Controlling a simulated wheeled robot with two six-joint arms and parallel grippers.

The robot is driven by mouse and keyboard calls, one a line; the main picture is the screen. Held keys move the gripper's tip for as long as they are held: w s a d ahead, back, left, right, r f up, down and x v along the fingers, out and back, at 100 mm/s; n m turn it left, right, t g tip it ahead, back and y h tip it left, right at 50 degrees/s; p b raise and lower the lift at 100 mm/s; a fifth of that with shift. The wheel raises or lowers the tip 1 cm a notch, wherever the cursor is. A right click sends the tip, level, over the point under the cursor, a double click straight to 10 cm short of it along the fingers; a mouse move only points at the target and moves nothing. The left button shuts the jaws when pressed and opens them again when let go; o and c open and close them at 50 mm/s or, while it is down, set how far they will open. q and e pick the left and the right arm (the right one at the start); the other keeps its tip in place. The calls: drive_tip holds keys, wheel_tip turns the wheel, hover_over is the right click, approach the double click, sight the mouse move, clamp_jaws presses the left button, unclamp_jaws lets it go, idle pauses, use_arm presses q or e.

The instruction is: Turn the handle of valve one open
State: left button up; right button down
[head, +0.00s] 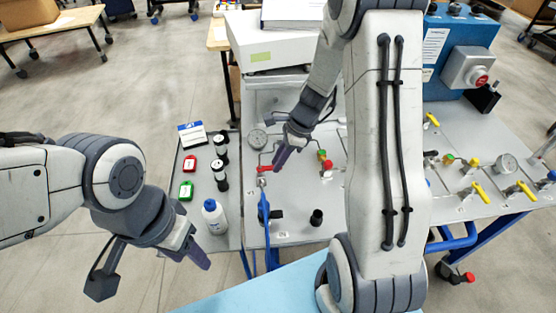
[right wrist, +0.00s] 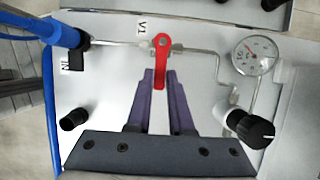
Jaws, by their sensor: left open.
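The red lever handle of valve one (right wrist: 162,50), beside a V1 label, shows in the right wrist view. It points from its pivot toward my gripper, across the metal pipe. In the head view the red handle (head: 265,168) lies on the left part of the grey panel. My right gripper (right wrist: 161,78) has its two purple fingers on either side of the handle's free end, with little or no gap, and appears shut on it. My left gripper (head: 200,256) is open and empty, left of the panel and away from the valve.
A round gauge (right wrist: 254,55) and a black knob (right wrist: 255,128) sit right of the handle. A blue hose (right wrist: 50,95) runs along the left. A white bottle (head: 214,216) and several small containers stand on the side tray (head: 232,180). Yellow-handled valves (head: 481,192) are at the right.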

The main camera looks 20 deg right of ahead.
drive_tip(key=shift+w, duration=0.1)
drive_tip(key=n+p, duration=0.1)
drive_tip(key=w+n+g+p, duration=0.1)
drive_tip(key=n+p, duration=0.1)
drive_tip(key=shift+w+d+r, duration=0.1)
drive_tip(key=shift+w+r, duration=0.1)
drive_tip(key=shift+w+n+g+p, duration=0.45)
drive_tip(key=shift+n+g+p, duration=0.1)
drive_tip(key=shift+n, duration=0.55)
drive_tip(key=n, duration=0.1)
drive_tip(key=w+n+g+p, duration=0.1)
drive_tip(key=shift+w+a+n, duration=0.1)
drive_tip(key=shift+a+n, duration=0.15)
drive_tip(key=shift+n, duration=0.15)
drive_tip(key=n, duration=0.1)
drive_tip(key=w+n+g+p, duration=0.1)
drive_tip(key=n, duration=0.1)
drive_tip(key=a+n+h, duration=0.1)
drive_tip(key=shift+w+a+f, duration=0.1)
drive_tip(key=shift+w, duration=0.2)
drive_tip(key=n, duration=0.1)
drive_tip(key=a+n+g+h, duration=0.1)
drive_tip(key=n, duration=0.1)
drive_tip(key=shift+w, duration=0.35)
drive_tip(key=shift+w+a+n+h+p, duration=0.15)
drive_tip(key=shift+a+n+h, duration=0.15)
drive_tip(key=shift+n, duration=0.45)
drive_tip(key=shift+w+a+n+h+p, duration=0.15)
drive_tip(key=shift+a+n+h, duration=0.1)
drive_tip(key=shift+n, duration=0.5)
